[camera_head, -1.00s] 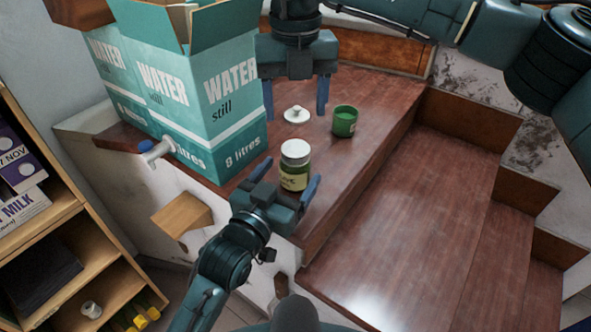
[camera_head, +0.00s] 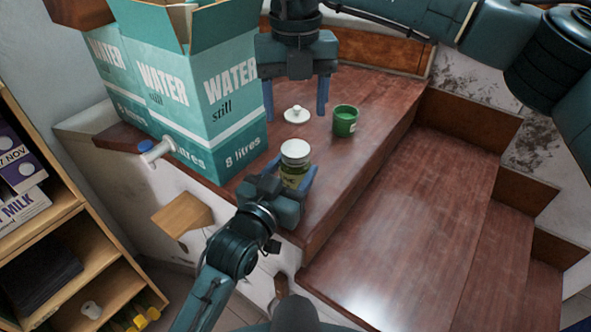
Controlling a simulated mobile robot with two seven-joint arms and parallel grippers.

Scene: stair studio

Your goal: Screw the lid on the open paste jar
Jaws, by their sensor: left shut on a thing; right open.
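The jar (camera_head: 292,177) is olive-green glass with a pale label and stands upright on the wooden top near its front edge. Its round top is whitish; I cannot tell whether this is pale paste or a cover. My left gripper (camera_head: 294,178) is shut on the jar's body from the front and hides its lower part. A small white disc with a raised knob (camera_head: 297,114), which looks like a lid, lies flat further back. My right gripper (camera_head: 295,108) points down, open and empty, with one finger on each side of this disc in the picture; its height above it is unclear.
A green cup (camera_head: 345,121) stands just right of the white disc. A large teal water carton (camera_head: 190,95) fills the left of the wooden top (camera_head: 375,100). Steps (camera_head: 420,210) drop away at the right. A shelf (camera_head: 60,225) stands at lower left.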

